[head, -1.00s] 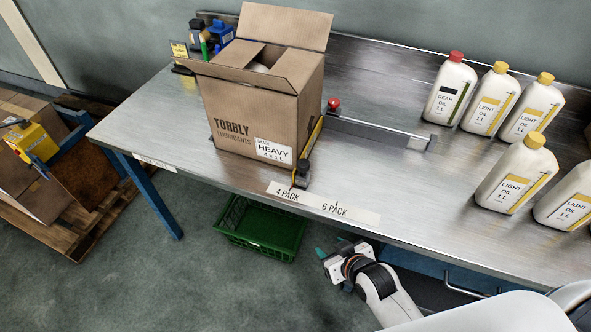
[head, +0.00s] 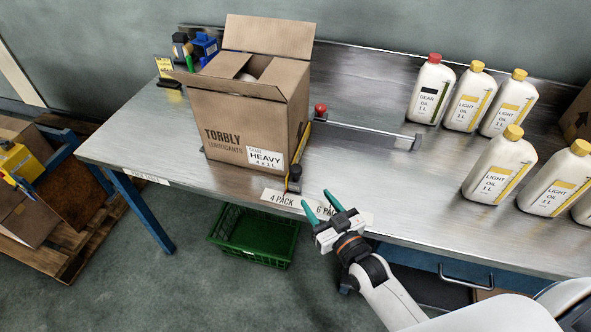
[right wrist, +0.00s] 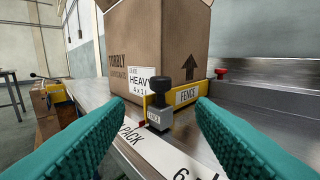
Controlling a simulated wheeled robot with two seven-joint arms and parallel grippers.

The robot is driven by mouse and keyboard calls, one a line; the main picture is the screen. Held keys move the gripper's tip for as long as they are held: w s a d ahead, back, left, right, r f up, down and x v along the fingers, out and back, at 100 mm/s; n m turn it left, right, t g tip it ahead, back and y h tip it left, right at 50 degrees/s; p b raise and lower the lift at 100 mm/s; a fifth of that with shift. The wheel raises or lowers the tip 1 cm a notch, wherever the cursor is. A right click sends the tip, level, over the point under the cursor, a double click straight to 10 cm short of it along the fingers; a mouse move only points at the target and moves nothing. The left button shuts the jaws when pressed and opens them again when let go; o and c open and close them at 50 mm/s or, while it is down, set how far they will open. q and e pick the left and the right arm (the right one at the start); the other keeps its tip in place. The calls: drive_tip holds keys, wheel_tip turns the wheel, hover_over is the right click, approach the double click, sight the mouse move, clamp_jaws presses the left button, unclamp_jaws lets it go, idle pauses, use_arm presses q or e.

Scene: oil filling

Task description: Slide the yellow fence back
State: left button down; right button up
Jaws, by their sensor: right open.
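The yellow fence (right wrist: 186,95) stands on the bench against the right side of the cardboard box (head: 240,125); in the head view only a thin yellow strip of it (head: 305,142) shows. A black knob (right wrist: 160,85) stands at its front end, and a red knob (head: 320,111) is at its back end. My right gripper (head: 321,207) is open and empty, at the bench's front edge near the pack labels. In the right wrist view its teal fingers (right wrist: 157,135) are spread, with the fence's front end beyond and between them. My left gripper is out of view.
A metal rail (head: 370,131) runs right from the red knob. Several oil bottles (head: 463,100) stand on the right of the bench (head: 370,180). A green crate (head: 252,238) sits under the bench.

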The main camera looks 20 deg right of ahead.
sight(299, 175)
drive_tip(key=w, duration=0.4)
drive_tip(key=w+a, duration=0.1)
drive_tip(key=w, duration=0.3)
drive_tip(key=w+a+p, duration=0.1)
drive_tip(key=w, duration=0.2)
drive_tip(key=shift+w+a, duration=0.15)
drive_tip(key=shift+w, duration=0.25)
drive_tip(key=shift+c, duration=0.5)
clamp_jaws()
